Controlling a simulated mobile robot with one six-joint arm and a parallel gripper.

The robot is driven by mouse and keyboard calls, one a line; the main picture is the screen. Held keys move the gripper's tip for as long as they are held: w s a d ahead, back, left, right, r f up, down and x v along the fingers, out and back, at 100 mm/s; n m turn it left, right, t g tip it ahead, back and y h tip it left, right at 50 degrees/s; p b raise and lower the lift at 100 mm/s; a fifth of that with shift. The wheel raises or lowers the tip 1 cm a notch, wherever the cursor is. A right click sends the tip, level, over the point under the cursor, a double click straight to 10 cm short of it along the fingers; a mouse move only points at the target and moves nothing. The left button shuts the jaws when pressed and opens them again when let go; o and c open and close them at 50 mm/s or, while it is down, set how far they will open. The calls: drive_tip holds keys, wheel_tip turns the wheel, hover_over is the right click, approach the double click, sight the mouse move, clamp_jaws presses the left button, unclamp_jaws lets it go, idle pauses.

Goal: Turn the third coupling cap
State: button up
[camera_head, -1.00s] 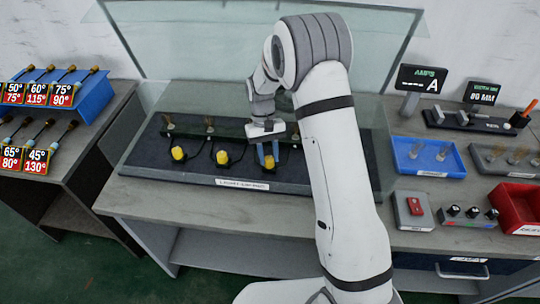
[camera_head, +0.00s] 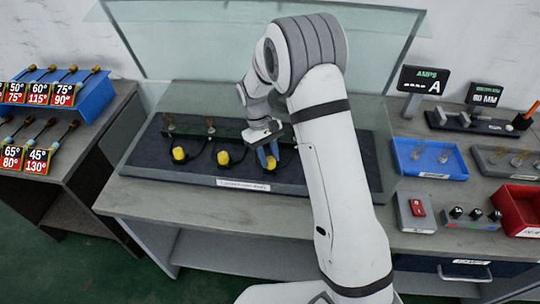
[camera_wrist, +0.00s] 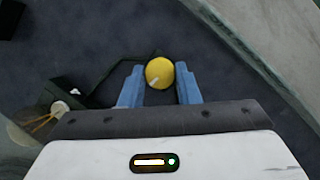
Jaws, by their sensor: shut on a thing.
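The third coupling cap is yellow and round with a pale mark on top. It shows between the blue fingers in the wrist view (camera_wrist: 159,73) and low beside them in the head view (camera_head: 271,163). My gripper (camera_wrist: 160,85) is shut on this cap, one finger on each side. In the head view my gripper (camera_head: 267,155) reaches down over the right part of the dark bench mat (camera_head: 215,178). Two more yellow caps stand in a row to the left, the first (camera_head: 179,154) and the second (camera_head: 223,158), each with a dark cable.
A glass screen (camera_head: 250,45) stands behind the mat. Brass-topped posts (camera_head: 211,122) line its back edge. A blue tray (camera_head: 402,158), a red switch box (camera_head: 417,211) and a red bin (camera_head: 515,205) stand right of my arm. A tool rack (camera_head: 88,100) is at the left.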

drive_tip(key=shift+s+f, duration=0.15)
drive_tip(key=shift+s, duration=0.05)
drive_tip(key=o, duration=1)
drive_tip(key=shift+c, duration=0.2)
drive_tip(key=shift+w, duration=0.1)
drive_tip(key=shift+r, duration=0.2)
drive_tip(key=v, duration=0.7)
drive_tip(key=shift+w+r+b, duration=0.15)
drive_tip(key=shift+r+b, duration=0.1)
drive_tip(key=shift+b, duration=0.1)
